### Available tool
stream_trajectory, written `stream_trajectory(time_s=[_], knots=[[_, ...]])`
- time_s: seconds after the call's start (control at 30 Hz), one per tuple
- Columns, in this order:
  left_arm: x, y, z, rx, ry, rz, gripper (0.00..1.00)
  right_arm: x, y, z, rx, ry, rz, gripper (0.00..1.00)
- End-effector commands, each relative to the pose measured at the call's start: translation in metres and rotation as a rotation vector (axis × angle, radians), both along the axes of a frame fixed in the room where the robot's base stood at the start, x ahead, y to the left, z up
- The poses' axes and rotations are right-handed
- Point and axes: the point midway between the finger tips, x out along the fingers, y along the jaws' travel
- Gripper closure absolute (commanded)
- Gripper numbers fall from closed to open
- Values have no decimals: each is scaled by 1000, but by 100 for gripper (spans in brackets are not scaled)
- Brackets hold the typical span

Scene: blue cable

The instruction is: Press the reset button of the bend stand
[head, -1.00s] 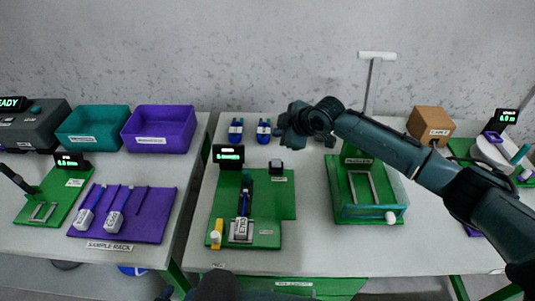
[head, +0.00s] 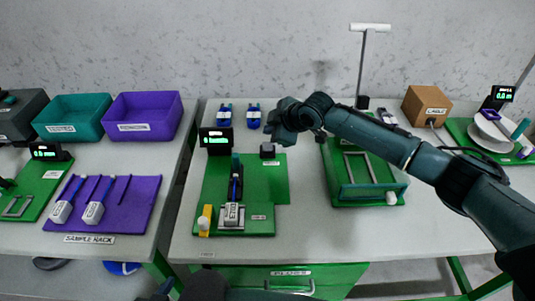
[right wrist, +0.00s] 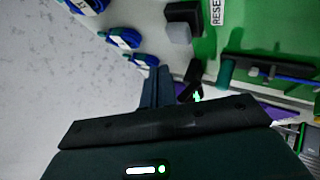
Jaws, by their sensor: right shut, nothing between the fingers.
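The bend stand is a green base (head: 217,178) with a lit display (head: 216,138) at its back. A white-bodied sample with a blue cable (head: 233,210) sits on it. A small dark grey block (head: 267,151), which I take for the reset button, stands at its back right. In the right wrist view this block (right wrist: 184,24) is beside a partly cut-off "RESE" label. My right gripper (head: 274,134) is shut and empty, just behind and above the block, apparently not touching it. A dark part at the bottom edge may be my left gripper (head: 163,289); its fingers are not clear.
Blue-and-white clips (head: 253,115) lie behind the stand. A purple sample rack (head: 119,216) and bins (head: 143,117) are on the left table. The bench front right is clear.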

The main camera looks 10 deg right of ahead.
Motion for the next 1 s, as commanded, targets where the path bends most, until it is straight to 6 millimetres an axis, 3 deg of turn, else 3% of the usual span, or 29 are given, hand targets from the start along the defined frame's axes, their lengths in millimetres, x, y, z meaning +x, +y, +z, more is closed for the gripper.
stream_trajectory(time_s=[0.1,0.3,1.0], knots=[[1,-3,-1,-17,-9,-3,64,0,0,-14,2,0,-1,100],[1,-2,-4,-25,-7,2,64,0,0,-24,1,0,0,100],[1,0,-4,-34,-3,19,64,0,0,-24,1,0,0,100]])
